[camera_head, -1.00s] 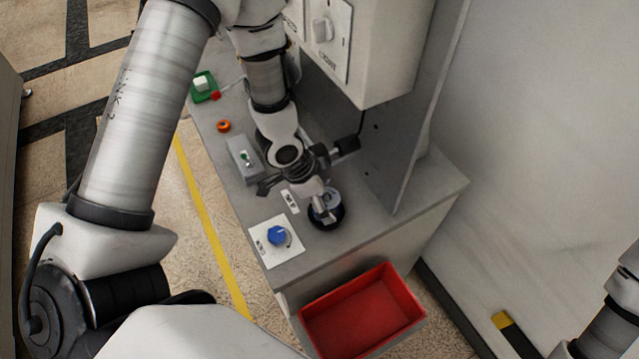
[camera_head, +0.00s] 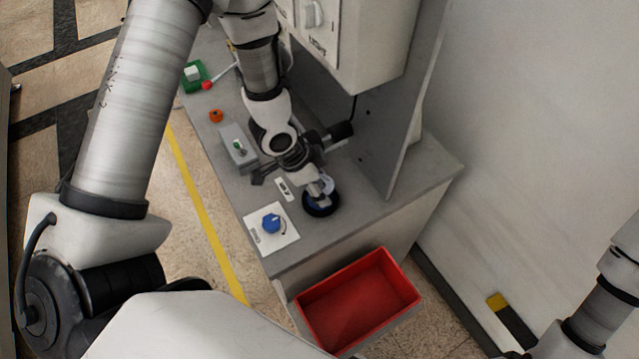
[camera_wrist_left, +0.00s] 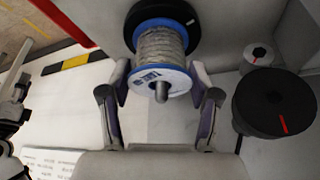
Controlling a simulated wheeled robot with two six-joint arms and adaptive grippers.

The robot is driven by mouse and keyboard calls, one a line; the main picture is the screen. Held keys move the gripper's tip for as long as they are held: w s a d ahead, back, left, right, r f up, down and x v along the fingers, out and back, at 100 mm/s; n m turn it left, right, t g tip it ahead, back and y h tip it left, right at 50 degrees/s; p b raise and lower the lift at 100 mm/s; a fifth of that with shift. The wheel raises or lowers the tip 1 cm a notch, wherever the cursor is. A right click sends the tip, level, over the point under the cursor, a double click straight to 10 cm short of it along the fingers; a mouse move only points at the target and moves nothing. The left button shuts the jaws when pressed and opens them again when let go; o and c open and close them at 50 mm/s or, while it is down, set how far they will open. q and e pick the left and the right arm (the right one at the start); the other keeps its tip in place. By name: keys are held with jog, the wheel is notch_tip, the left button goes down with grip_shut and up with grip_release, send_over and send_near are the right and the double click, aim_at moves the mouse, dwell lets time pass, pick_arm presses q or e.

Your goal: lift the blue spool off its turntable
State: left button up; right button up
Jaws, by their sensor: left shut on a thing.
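The spool (camera_wrist_left: 160,50) has blue-rimmed flanges, pale grey windings and a white label on its near face. In the left wrist view it sits between the two fingers of my left gripper (camera_wrist_left: 160,82), which is shut on it. A grey post (camera_wrist_left: 162,92) shows through the spool's centre. The black turntable (camera_wrist_left: 183,18) lies behind the spool; whether they touch I cannot tell. In the head view, my left gripper (camera_head: 320,184) reaches down over the black turntable (camera_head: 320,208) near the bench's front end, hiding much of the spool. My right gripper is out of view.
A blue knob (camera_head: 272,224) on a white plate and a grey switch box (camera_head: 238,147) are close by. A red bin (camera_head: 357,300) stands below the bench end. An upright grey panel (camera_head: 400,130) rises to the right. A black disc (camera_wrist_left: 275,103) shows in the wrist view.

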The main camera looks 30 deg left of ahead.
pick_arm(q)
jog(key=shift+r, duration=0.15)
jog(key=shift+w+r+p, duration=0.15)
jog(key=shift+r+p, duration=0.1)
jog(key=shift+p, duration=0.15)
jog(key=shift+r+p, duration=0.35)
jog(key=shift+r, duration=0.1)
jog(key=shift+r+p, duration=3.3)
jog(key=shift+r, duration=0.15)
jog(key=shift+r+p, duration=1.5)
jog(key=shift+r, duration=0.25)
